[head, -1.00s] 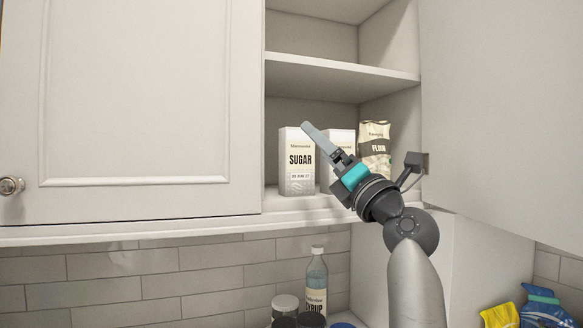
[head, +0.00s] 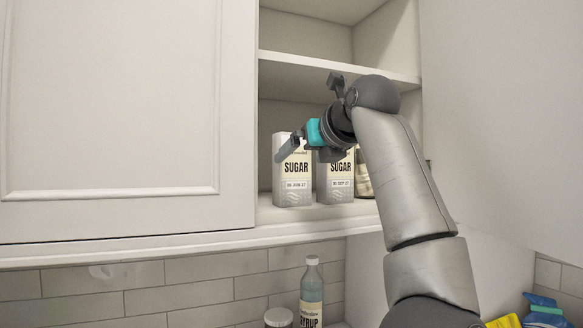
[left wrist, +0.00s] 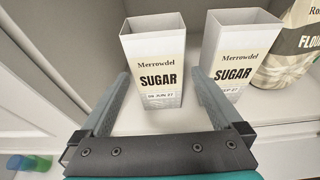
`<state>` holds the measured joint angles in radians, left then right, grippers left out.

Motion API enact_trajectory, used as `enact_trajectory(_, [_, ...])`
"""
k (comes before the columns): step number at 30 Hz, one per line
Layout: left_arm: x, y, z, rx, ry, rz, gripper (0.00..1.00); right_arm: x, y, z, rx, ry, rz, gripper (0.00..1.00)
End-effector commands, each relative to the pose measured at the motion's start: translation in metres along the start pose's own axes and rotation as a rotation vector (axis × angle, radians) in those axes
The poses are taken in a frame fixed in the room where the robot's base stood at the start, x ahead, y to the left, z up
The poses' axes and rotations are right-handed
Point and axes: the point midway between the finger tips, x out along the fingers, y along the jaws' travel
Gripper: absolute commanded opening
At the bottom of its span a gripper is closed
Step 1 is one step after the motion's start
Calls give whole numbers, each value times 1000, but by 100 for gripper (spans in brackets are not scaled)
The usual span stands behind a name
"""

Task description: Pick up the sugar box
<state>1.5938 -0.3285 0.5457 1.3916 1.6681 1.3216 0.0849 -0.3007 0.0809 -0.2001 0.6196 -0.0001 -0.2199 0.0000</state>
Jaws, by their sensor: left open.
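Two white and grey sugar boxes stand upright side by side on the cabinet's lower shelf. The left sugar box (head: 293,190) has a JUN date label, and the right sugar box (head: 337,186) has a SEP label. Both also show in the left wrist view, the left one (left wrist: 155,62) in the middle and the right one (left wrist: 237,48) beside it. My left gripper (head: 287,150) is open and empty in front of the left box's upper part. In the left wrist view its fingers (left wrist: 160,80) flank the left box's outline; contact cannot be told. My right gripper is not in view.
A flour bag (head: 364,178) stands right of the boxes, partly hidden by my arm. A shelf board (head: 310,65) runs above. A cabinet door (head: 110,110) is at left and an open door (head: 500,120) at right. A syrup bottle (head: 311,290) stands below.

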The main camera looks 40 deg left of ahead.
Motion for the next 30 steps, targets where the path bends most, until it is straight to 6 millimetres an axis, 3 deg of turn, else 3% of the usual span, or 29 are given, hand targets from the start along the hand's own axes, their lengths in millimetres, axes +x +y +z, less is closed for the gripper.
enact_trajectory(3, [21, 1, 1, 1, 0, 3, 100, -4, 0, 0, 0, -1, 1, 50])
enact_trajectory(11, [41, 1, 1, 0, -1, 3, 100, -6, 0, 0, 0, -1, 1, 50])
enact_trajectory(19, [79, 4, 5, 0, -1, 4, 100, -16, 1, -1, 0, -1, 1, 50])
enact_trajectory(30, [88, 4, 3, -1, -2, 1, 98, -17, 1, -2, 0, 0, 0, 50])
